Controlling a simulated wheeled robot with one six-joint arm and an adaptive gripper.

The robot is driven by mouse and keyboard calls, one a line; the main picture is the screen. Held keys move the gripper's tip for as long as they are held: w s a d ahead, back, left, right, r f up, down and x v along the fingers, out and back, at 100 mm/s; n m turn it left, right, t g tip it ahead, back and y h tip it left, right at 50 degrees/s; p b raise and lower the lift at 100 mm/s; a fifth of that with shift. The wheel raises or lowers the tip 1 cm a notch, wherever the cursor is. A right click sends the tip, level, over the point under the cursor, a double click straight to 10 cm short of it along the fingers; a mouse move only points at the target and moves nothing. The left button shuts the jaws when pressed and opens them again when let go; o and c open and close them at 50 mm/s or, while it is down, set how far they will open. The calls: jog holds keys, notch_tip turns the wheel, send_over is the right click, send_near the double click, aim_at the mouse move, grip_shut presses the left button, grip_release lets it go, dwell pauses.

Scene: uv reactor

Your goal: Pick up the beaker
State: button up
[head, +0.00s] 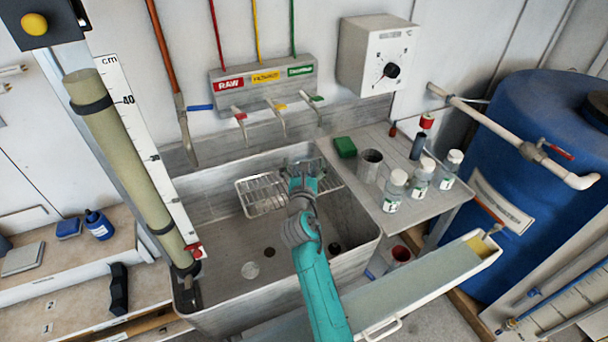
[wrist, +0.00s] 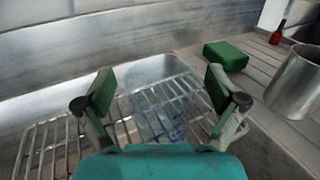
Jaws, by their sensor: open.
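The beaker (wrist: 158,105) is clear glass and stands on the wire rack (wrist: 62,140) over the sink, seen between my fingers in the wrist view. My gripper (wrist: 158,92) is open, with one green-padded finger to the left of the beaker and one to the right. The beaker appears ahead of and below the fingertips; I cannot tell whether they touch it. In the head view my gripper (head: 302,178) is over the wire rack (head: 262,195) and hides most of the beaker.
A green sponge (head: 345,147) and a metal cup (head: 370,165) stand on the drainboard right of the rack. Several white-capped bottles (head: 421,174) stand farther right. The sink basin (head: 225,240) lies below. Three taps (head: 277,118) project from the wall behind.

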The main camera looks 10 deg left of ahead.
jog(key=shift+w, duration=0.3)
jog(key=c, duration=1.3)
jog(key=shift+r, duration=0.1)
